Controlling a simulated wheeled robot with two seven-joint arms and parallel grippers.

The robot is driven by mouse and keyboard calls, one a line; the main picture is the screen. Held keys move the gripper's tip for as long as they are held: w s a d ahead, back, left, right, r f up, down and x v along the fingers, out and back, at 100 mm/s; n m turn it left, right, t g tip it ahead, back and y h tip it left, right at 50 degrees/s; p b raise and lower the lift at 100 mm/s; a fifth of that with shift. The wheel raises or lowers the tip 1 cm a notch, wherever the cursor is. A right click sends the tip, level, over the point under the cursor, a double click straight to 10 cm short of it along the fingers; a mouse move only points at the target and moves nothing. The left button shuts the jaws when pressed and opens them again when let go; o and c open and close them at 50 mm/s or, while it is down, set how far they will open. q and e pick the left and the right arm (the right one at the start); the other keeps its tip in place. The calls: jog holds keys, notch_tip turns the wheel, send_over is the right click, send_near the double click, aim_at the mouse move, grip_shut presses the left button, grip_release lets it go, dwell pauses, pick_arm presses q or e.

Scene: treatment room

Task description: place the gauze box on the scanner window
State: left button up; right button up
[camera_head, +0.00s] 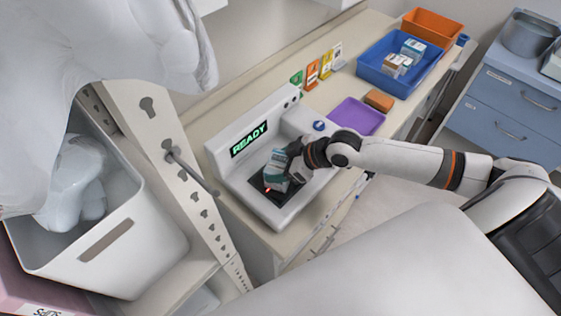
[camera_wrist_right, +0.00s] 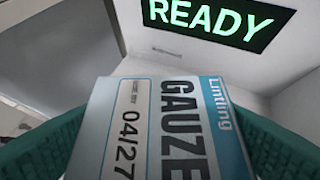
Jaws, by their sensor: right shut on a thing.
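The gauze box (camera_head: 276,170) is white and teal and is over the dark scanner window (camera_head: 258,186) in the head view. A red light shows on the window beside the box. I cannot tell whether the box touches the window. My right gripper (camera_head: 288,160) is shut on the gauze box. In the right wrist view the box (camera_wrist_right: 160,130) sits between the two green fingers, with its GAUZE label facing the camera. The white scanner (camera_head: 225,150) has a display reading READY (camera_wrist_right: 215,22). My left gripper is not in view.
Coloured cards (camera_head: 312,75) stand along the back. A perforated post (camera_head: 160,135) and a white bin (camera_head: 125,245) are at left.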

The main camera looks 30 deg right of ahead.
jog(key=o, duration=1)
jog(key=shift+f, duration=0.1)
jog(key=b+v, duration=0.1)
jog(key=v, duration=1.1)
